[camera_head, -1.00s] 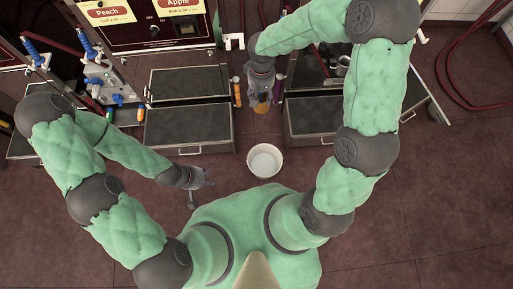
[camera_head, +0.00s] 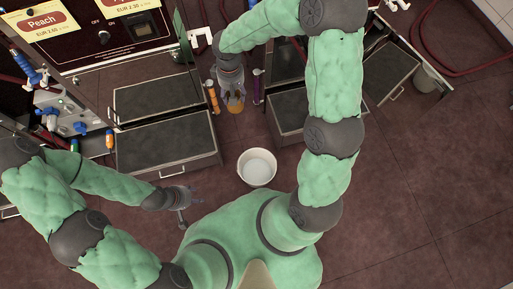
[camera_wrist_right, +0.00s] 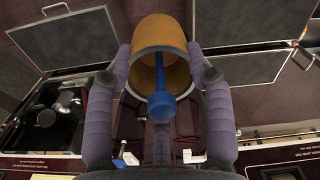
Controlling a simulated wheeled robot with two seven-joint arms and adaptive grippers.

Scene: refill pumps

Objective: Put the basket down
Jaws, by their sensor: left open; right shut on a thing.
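My right gripper (camera_head: 232,84) hangs in front of the pump machine, in the gap between the drawers. It is shut on an orange-brown, round, open-ended thing (camera_head: 236,105), which I take to be the basket. In the right wrist view this basket (camera_wrist_right: 160,42) sits between the two fingers of the right gripper (camera_wrist_right: 163,85). A blue rod with a wide round end (camera_wrist_right: 161,104) shows in its opening. The rod's far end is hidden inside. My left gripper (camera_head: 187,199) is open and empty, low above the floor at left.
A white bucket (camera_head: 257,167) stands on the floor below the right gripper. Dark drawer-like trays lie left (camera_head: 165,142) and right (camera_head: 285,112) of it.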

